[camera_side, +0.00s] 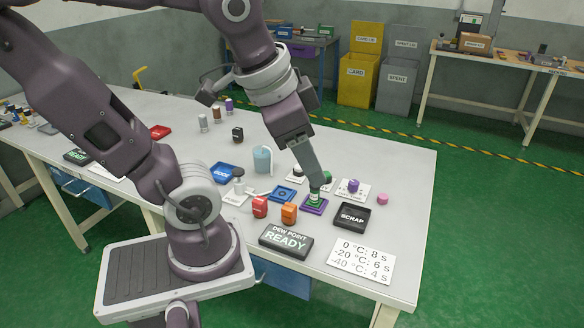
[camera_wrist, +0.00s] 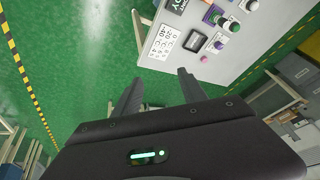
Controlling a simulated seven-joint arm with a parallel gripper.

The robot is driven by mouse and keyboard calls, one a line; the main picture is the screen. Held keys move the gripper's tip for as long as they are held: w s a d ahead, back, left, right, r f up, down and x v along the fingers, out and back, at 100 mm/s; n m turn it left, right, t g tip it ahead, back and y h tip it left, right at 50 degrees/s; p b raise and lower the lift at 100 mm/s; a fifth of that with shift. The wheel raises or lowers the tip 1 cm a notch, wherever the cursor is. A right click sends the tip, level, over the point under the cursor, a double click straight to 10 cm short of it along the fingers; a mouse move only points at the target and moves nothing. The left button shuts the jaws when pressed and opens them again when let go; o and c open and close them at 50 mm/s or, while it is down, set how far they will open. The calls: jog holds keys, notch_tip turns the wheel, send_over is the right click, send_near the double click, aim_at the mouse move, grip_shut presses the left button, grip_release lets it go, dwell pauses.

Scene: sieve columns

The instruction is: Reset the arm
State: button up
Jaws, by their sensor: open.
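My gripper (camera_side: 313,184) points down over the front part of the grey table in the side view. In the wrist view its two fingers (camera_wrist: 160,75) are spread apart with nothing between them. In the side view its tip lines up with a small green-banded vial (camera_side: 314,195) on a purple square pad (camera_side: 314,207). The wrist view shows the tabletop off to the upper right, away from the space between the fingers. The gap between the fingertips and the vial is hard to judge.
A light-blue beaker (camera_side: 262,160) stands behind.

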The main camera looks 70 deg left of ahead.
jog(key=s, duration=0.1)
jog(key=s+d+n, duration=0.1)
jog(key=s+d, duration=0.1)
jog(key=shift+s+f+n+t+h, duration=0.2)
jog(key=shift+n+t+h, duration=0.1)
jog(key=shift+n+h, duration=0.1)
jog(key=shift+o, duration=0.2)
dwell(1.3)
